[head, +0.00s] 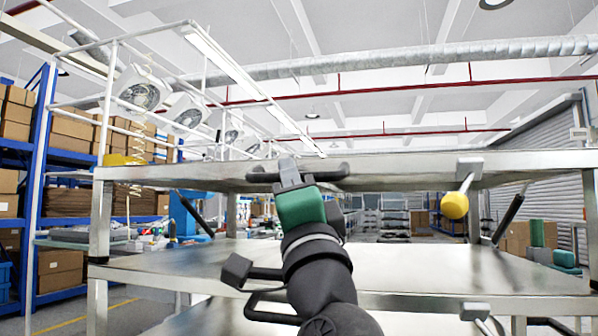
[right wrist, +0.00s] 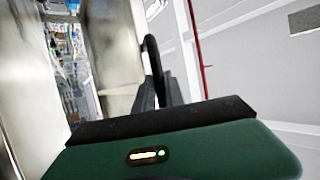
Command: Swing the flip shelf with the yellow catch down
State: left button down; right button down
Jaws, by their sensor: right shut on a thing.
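The flip shelf (head: 400,167) is a metal panel at the top of the rack, seen almost edge-on and roughly level. Its yellow catch (head: 454,205) is a round knob on a short stem below a grey block at the front edge, right of my arm. A dark bar handle (head: 335,173) sits on the shelf's front edge. My right gripper (head: 289,170), with a green body, is shut on this handle. In the right wrist view, the black handle (right wrist: 152,58) rises at the fingers. My left gripper is not in view.
A lower metal shelf (head: 180,270) lies below, with a dark handle (head: 265,275) partly behind my right arm. Dark struts stand at left (head: 195,215) and right (head: 508,215). The space between the shelves looks clear. Blue racks with boxes (head: 65,205) stand at left.

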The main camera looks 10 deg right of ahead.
jog(key=shift+w+f, duration=0.25)
jog(key=shift+f, duration=0.3)
jog(key=c, duration=1.4)
grip_release()
jog(key=shift+w+d, duration=0.1)
jog(key=shift+d, duration=0.15)
jog(key=shift+a+r, duration=0.1)
jog(key=shift+a, duration=0.05)
